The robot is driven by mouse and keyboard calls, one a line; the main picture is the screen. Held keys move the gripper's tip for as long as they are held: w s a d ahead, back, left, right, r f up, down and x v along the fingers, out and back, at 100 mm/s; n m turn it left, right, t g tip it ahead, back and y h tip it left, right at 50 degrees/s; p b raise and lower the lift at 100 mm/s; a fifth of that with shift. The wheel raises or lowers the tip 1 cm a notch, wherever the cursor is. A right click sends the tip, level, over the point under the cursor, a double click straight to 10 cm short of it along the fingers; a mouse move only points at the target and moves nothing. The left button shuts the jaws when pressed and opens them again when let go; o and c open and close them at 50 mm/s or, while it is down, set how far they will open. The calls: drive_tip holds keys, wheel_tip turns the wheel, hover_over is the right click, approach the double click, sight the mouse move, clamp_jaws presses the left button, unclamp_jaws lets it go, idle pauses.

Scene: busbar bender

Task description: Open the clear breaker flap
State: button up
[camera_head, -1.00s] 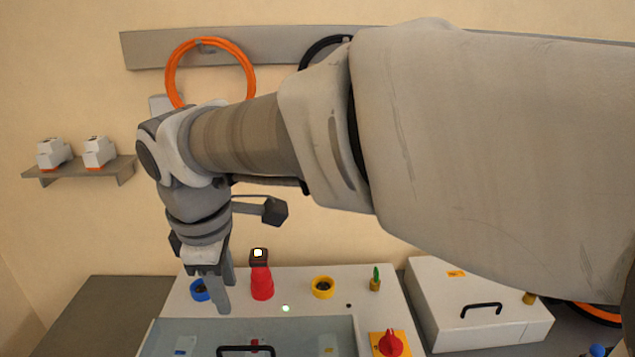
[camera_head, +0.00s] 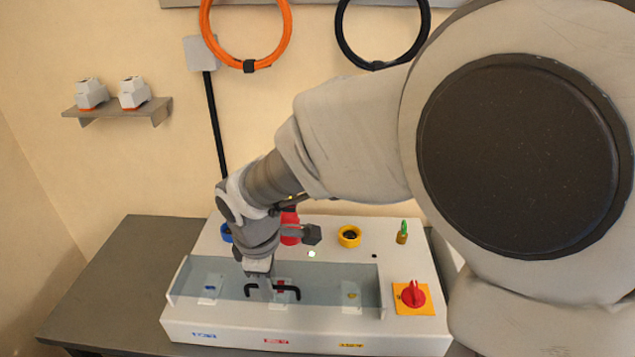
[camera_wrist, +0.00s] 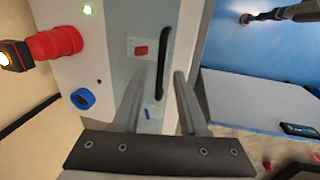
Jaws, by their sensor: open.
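The clear flap (camera_head: 322,288) lies over the front of the white bender console, with coloured breakers showing dimly through it. Its black handle (camera_head: 285,288) stands at the flap's middle. In the wrist view, the handle (camera_wrist: 165,62) reaches in between the ends of my fingers. My gripper (camera_head: 262,290) is open at the handle's left part in the head view. In the wrist view, my gripper (camera_wrist: 160,76) has one finger on each side of the handle's near end, with visible gaps. I cannot tell whether a finger touches the flap.
A red rotary switch (camera_head: 413,293) on a yellow plate sits right of the flap. The grey table (camera_head: 120,275) is clear on the left.

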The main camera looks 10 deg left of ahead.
drive_tip(key=shift+f, duration=0.35)
clamp_jaws()
idle(1.2)
